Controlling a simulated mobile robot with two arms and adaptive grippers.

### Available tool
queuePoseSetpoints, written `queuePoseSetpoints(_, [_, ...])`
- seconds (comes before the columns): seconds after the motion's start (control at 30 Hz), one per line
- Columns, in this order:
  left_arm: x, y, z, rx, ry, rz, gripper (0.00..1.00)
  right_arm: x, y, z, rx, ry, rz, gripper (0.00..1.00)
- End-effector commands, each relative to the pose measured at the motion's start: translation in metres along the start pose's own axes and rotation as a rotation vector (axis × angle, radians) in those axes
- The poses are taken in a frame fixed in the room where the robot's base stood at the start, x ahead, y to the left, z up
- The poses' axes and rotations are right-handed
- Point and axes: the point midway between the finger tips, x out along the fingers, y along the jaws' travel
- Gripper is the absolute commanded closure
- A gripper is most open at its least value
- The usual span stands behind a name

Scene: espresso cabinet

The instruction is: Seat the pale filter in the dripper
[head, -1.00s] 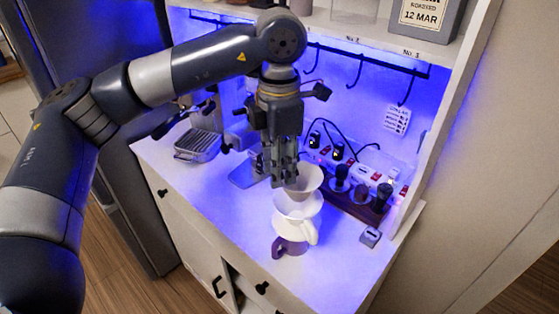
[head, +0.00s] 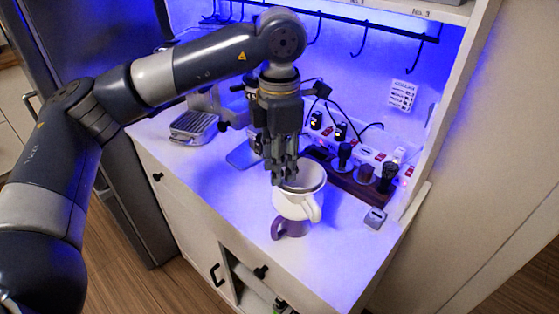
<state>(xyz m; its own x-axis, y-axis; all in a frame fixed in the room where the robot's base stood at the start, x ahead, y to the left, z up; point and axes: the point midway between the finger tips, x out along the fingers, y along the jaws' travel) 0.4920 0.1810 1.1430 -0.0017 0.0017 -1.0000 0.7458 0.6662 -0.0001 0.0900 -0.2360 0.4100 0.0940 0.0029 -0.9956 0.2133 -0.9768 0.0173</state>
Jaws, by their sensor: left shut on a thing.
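The pale filter (head: 311,178) is an open cone at the dripper's mouth in the head view. Its lower part is out of sight, and I cannot tell whether it touches the dripper's wall. The white dripper (head: 292,208), with its handle at the right, stands upright on a purple mug (head: 292,229) on the counter. My left gripper (head: 285,178) points down and is shut on the filter's near left rim. Its fingers hide that part of the rim. My right gripper is not in view.
A dark wooden rack (head: 352,186) with several upright tools stands behind the dripper to the right. A small grey box (head: 375,218) lies at the right. The white counter (head: 215,170) left of the mug is clear.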

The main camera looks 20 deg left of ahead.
Motion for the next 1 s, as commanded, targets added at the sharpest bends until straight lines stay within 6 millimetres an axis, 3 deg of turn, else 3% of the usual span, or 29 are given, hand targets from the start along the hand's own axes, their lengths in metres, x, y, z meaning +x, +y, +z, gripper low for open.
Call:
queuePoseSetpoints(0.27, [0.0,0.0,0.0,0.001,-0.001,0.0,0.9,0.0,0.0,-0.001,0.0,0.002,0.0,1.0])
queuePoseSetpoints(0.3, [0.0,0.0,0.0,0.0,0.0,0.0,0.64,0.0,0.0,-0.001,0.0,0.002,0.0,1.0])
queuePoseSetpoints(0.37, [0.0,0.0,0.0,0.0,-0.001,0.0,0.5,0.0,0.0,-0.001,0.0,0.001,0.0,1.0])
queuePoseSetpoints(0.77, [-0.003,0.0,0.0,0.0,-0.001,0.001,0.49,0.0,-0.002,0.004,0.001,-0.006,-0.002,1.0])
queuePoseSetpoints(1.0, [-0.042,0.0,0.001,0.0,-0.004,0.002,0.49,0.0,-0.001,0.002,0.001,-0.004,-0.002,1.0])
